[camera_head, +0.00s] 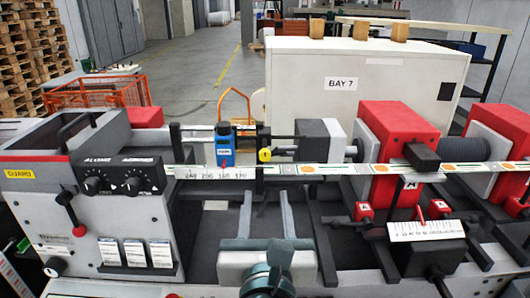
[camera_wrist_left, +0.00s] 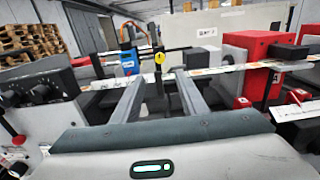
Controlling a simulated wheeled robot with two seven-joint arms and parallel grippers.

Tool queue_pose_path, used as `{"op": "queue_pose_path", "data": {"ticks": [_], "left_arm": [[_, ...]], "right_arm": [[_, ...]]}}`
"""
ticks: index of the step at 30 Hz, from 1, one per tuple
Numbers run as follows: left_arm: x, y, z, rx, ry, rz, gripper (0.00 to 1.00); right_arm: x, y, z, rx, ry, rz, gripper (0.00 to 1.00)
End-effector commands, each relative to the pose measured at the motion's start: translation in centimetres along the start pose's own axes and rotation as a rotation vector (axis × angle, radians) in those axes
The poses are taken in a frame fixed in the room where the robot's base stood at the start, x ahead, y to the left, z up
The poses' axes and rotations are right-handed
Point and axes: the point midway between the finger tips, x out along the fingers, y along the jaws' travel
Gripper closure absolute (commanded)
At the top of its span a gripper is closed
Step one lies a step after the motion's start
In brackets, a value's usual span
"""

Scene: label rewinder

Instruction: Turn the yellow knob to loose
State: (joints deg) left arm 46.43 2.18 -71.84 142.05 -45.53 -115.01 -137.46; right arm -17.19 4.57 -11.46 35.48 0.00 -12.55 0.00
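The yellow knob (camera_head: 264,155) is a small round knob with a dark mark, beside a blue block (camera_head: 224,145) on the label rewinder. The knob also shows in the left wrist view (camera_wrist_left: 160,58), ahead of and between the fingertips in the picture. My left gripper (camera_head: 265,208) is open and empty, its two grey fingers pointing toward the knob. In the head view it lies below and nearer than the knob, with a gap between them. My left gripper also fills the lower middle of the left wrist view (camera_wrist_left: 157,76). My right gripper is not in view.
A label strip (camera_head: 318,169) crosses the machine just below the knob. Red blocks (camera_head: 400,125) and a white scale (camera_head: 426,230) stand to the right. A control panel with black knobs (camera_head: 120,176) is at left. A white cabinet (camera_head: 366,92) stands behind.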

Motion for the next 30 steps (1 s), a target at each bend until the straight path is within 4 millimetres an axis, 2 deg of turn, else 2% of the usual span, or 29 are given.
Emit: {"op": "queue_pose_path", "data": {"ticks": [11,17,23,30], "left_arm": [[0.1,0.0,0.0,0.000,-0.001,0.000,0.60],[0.8,-0.1,0.1,0.002,-0.003,-0.001,0.60],[2.5,0.0,0.1,0.003,-0.004,0.001,0.60],[5.3,0.0,0.2,0.004,-0.006,0.001,0.60]], "right_arm": [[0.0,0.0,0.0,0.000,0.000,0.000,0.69],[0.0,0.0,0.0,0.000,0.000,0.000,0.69],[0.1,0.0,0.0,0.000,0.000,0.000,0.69],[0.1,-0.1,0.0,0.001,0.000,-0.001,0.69]]}}
